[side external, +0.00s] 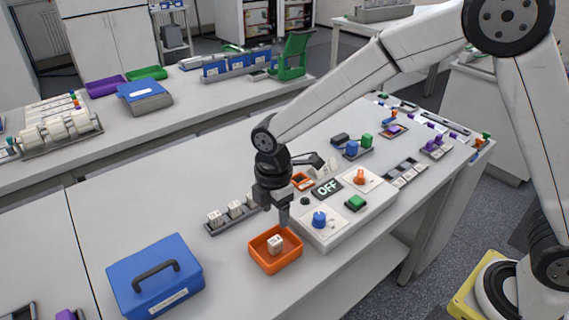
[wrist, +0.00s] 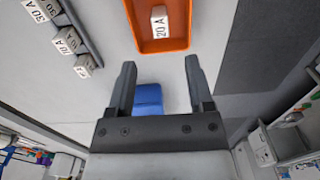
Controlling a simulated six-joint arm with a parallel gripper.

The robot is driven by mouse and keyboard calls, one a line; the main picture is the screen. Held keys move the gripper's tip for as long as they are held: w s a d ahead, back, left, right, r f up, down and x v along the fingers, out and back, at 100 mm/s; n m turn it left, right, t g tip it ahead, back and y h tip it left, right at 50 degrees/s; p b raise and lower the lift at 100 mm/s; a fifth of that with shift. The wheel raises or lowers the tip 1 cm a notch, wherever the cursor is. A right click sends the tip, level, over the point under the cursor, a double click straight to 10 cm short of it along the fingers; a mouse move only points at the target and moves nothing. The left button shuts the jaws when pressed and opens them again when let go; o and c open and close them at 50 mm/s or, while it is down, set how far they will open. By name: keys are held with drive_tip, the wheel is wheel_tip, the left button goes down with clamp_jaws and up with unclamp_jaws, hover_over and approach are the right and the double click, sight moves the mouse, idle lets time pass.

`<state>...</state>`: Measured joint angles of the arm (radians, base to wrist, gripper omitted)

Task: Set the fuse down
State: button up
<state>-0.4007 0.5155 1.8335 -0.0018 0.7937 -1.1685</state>
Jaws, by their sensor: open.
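A white fuse (side external: 275,243) lies in a small orange tray (side external: 264,263) at the front of the bench. In the wrist view the fuse (wrist: 159,22) is labelled 20 A and sits inside the orange tray (wrist: 163,48). My gripper (side external: 283,217) is above the tray's back edge in the side view. In the wrist view my gripper (wrist: 160,66) has its fingers wide apart with nothing between the tips, and the fuse is beyond them, apart from both.
A rack (side external: 232,222) of labelled white fuses stands behind the tray. A white console (side external: 335,228) with a blue knob (side external: 319,218), a green button (side external: 355,202) and an OFF display (side external: 327,188) is to the right. A blue case (side external: 155,278) stands at the left.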

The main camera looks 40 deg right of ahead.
drive_tip(key=shift+r, duration=1.5)
drive_tip(key=s+d+f+m+t, duration=0.1)
drive_tip(key=s+d+m, duration=0.5)
drive_tip(key=d+m, duration=0.2)
drive_tip(key=s+d+f+m+t, duration=0.1)
drive_tip(key=s+d+m, duration=0.6)
drive_tip(key=d+m, duration=0.2)
drive_tip(key=shift+d+m+t, duration=0.2)
drive_tip(key=shift+m+t, duration=0.1)
drive_tip(key=shift+m, duration=0.2)
